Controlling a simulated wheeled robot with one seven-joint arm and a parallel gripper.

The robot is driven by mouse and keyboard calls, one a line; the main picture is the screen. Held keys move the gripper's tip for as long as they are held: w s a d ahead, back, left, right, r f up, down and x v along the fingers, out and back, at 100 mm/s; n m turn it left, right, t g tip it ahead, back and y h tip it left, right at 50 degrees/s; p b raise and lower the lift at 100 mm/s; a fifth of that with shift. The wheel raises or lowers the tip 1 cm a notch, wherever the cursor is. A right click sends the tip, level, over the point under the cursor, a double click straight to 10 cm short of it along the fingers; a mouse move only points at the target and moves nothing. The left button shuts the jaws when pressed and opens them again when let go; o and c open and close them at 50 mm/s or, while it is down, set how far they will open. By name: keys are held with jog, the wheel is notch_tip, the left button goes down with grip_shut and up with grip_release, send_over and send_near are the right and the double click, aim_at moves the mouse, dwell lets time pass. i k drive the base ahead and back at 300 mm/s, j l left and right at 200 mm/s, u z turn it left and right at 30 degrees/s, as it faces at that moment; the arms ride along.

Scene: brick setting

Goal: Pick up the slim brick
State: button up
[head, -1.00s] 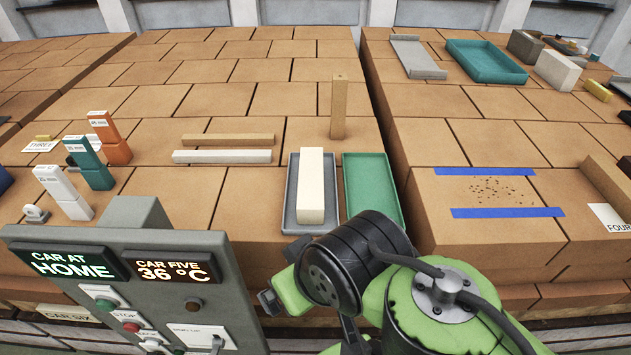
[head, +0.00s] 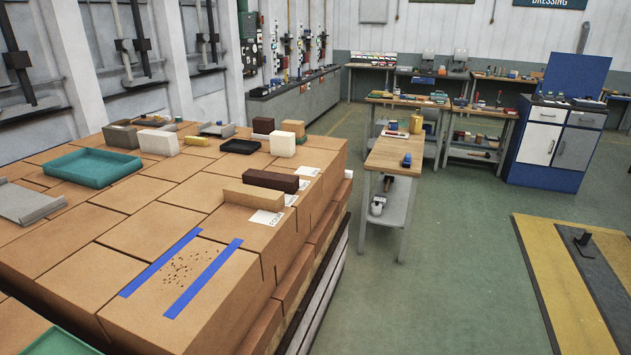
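A cream brick (head: 158,142) and a grey-brown brick (head: 121,135) sit farther back on the left. I cannot tell for certain which piece is the slim brick. My gripper is not in view.
A teal tray (head: 92,168) and a grey tray (head: 30,206) lie at left, a small black tray (head: 240,146) farther back. Blue tape strips (head: 203,278) border crumbs on the top. Right of the stack is open green floor (head: 430,270), with a wooden bench (head: 395,150) beyond.

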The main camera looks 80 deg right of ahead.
aim_at(271, 200)
jog(key=l+z, duration=0.2)
jog(key=z, duration=2.15)
